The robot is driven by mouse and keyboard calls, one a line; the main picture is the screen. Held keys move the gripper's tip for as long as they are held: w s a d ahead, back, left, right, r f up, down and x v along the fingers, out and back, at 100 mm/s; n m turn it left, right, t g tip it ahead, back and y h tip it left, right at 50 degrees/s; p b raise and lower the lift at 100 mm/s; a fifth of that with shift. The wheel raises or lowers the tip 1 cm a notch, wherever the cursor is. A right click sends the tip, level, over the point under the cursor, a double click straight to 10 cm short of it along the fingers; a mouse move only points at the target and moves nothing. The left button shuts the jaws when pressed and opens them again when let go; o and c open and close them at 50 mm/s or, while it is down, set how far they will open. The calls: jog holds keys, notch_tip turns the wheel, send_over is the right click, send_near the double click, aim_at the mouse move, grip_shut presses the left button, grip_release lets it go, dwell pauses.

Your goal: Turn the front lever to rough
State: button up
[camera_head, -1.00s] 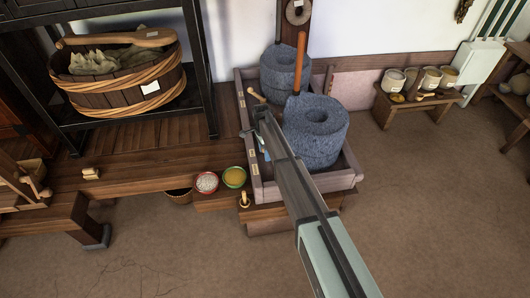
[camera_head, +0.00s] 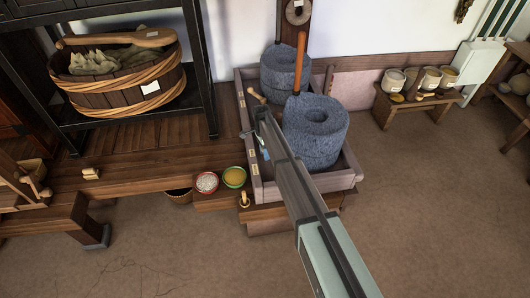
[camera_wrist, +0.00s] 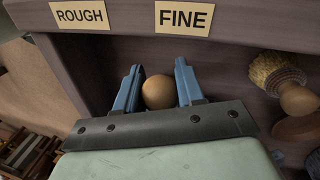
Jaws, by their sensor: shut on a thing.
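My gripper (camera_wrist: 158,92) is shut on a round wooden knob (camera_wrist: 157,93), the lever's end, with a blue finger on each side of it. The lever's stem is hidden behind the gripper. Above it on the wooden tray wall (camera_wrist: 134,20) are a ROUGH label (camera_wrist: 80,15) at left and a FINE label (camera_wrist: 184,18) at right. The knob sits between the two labels, nearer FINE. In the head view my gripper (camera_head: 264,152) is at the left side of the quern tray (camera_head: 341,180), and my arm hides the knob.
The front grey quern stone (camera_head: 316,140) stands in the tray close beside my arm, with another stone (camera_head: 284,70) behind it. A brush (camera_wrist: 280,78) is right of the gripper. Bowls of white grain (camera_head: 207,182) and yellow meal (camera_head: 234,177) stand left of the tray.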

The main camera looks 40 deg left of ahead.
grip_shut()
jog(key=shift+s+d+n, duration=0.6)
jog(key=shift+d+n, duration=0.05)
jog(key=shift+n, duration=0.55)
jog(key=n, duration=0.1)
jog(key=d+n, duration=0.1)
jog(key=shift+s+d+n+t, duration=0.25)
jog(key=shift+s+n+t, duration=0.05)
jog(key=shift+s+t, duration=0.1)
jog(key=d+n, duration=0.2)
jog(key=n, duration=0.1)
jog(key=shift+s+t, duration=0.25)
jog(key=shift+t, duration=0.05)
jog(key=shift+d+n, duration=0.55)
jog(key=shift+n, duration=0.45)
jog(key=shift+d, duration=0.1)
jog(key=o, duration=1.1)
grip_release()
jog(key=shift+o, duration=0.2)
jog(key=shift+r, duration=0.1)
